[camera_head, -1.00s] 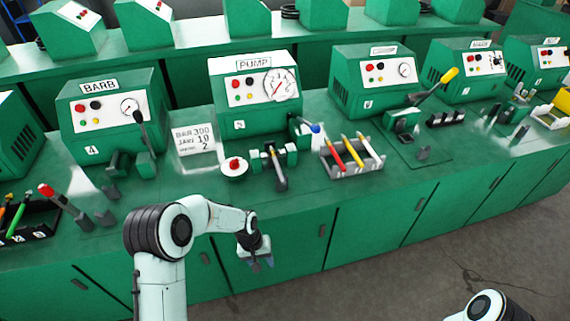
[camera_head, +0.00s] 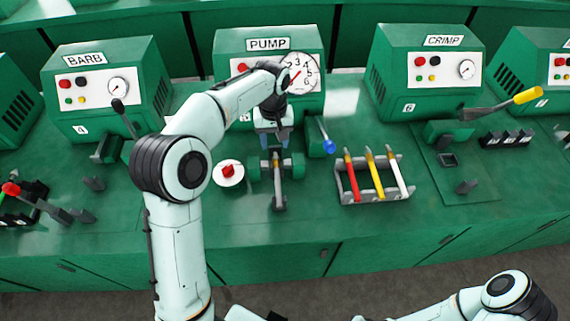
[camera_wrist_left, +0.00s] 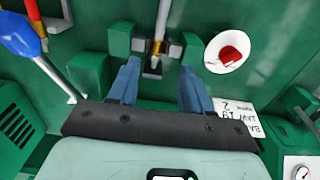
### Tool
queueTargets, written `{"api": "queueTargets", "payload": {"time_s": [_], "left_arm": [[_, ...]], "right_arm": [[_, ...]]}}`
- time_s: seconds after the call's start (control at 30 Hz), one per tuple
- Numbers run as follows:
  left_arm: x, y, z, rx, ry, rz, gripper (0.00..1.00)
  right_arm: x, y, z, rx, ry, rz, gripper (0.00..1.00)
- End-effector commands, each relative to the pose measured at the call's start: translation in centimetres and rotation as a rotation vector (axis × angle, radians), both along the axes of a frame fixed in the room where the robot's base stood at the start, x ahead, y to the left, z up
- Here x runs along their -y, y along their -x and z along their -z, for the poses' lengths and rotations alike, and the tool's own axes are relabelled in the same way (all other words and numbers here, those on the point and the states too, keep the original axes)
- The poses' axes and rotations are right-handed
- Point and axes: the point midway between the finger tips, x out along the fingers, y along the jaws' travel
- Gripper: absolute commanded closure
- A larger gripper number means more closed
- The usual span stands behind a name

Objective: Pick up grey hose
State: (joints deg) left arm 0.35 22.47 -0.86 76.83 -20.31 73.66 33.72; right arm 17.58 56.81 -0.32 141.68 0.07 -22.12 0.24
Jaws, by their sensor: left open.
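The grey hose (camera_head: 279,190) lies between green clamp blocks in front of the PUMP machine, with a brass fitting at its far end. In the left wrist view the hose (camera_wrist_left: 163,20) runs down to its brass fitting, midway between the finger lines. My left gripper (camera_head: 273,143) is open and points down over the clamp, close to the fitting end. In the left wrist view its two blue fingers (camera_wrist_left: 160,88) stand apart, with nothing between them. I cannot tell their exact height above the hose. My right gripper is not in view; only part of its arm shows at lower right.
The PUMP machine (camera_head: 235,70) stands just behind, with a blue-knobbed lever (camera_head: 327,145) to the right. A red button on a white disc (camera_head: 229,173) is left of the clamp. A rack (camera_head: 376,196) with red, yellow and white handled pieces is at right.

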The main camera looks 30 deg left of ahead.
Motion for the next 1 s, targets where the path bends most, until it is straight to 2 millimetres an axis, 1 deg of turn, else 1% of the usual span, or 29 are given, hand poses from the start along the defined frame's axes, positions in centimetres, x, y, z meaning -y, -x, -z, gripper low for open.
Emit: {"api": "queueTargets", "payload": {"time_s": [0.03, 0.2, 0.3, 0.4, 0.57, 0.67, 0.83, 0.9, 1.0], "left_arm": [[0.0, 0.2, 1.0, -0.007, 0.000, 0.000, 0.51], [0.1, 0.3, 4.4, -0.009, 0.000, 0.001, 0.51], [0.1, 0.3, 6.2, -0.007, 0.000, 0.000, 0.51], [0.1, 0.2, 7.3, -0.005, 0.000, 0.001, 0.51], [0.2, 0.2, 8.2, -0.004, 0.000, 0.001, 0.51], [0.5, 0.5, 9.4, -0.006, 0.001, 0.002, 0.51], [1.0, 0.7, 11.9, -0.006, 0.000, 0.001, 0.51], [1.0, 0.7, 12.6, -0.004, 0.000, 0.000, 0.51], [1.0, 0.6, 13.1, -0.003, 0.001, 0.000, 0.51]], "right_arm": [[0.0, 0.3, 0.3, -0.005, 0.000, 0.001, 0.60], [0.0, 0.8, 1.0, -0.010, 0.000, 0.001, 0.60], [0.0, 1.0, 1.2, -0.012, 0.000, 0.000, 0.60], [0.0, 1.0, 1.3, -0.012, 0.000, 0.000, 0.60], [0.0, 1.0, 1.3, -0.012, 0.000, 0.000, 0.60], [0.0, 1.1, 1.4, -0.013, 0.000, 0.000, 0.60], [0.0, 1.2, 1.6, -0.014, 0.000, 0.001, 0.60], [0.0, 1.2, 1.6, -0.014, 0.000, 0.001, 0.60], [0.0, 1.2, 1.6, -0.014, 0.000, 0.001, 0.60]]}}
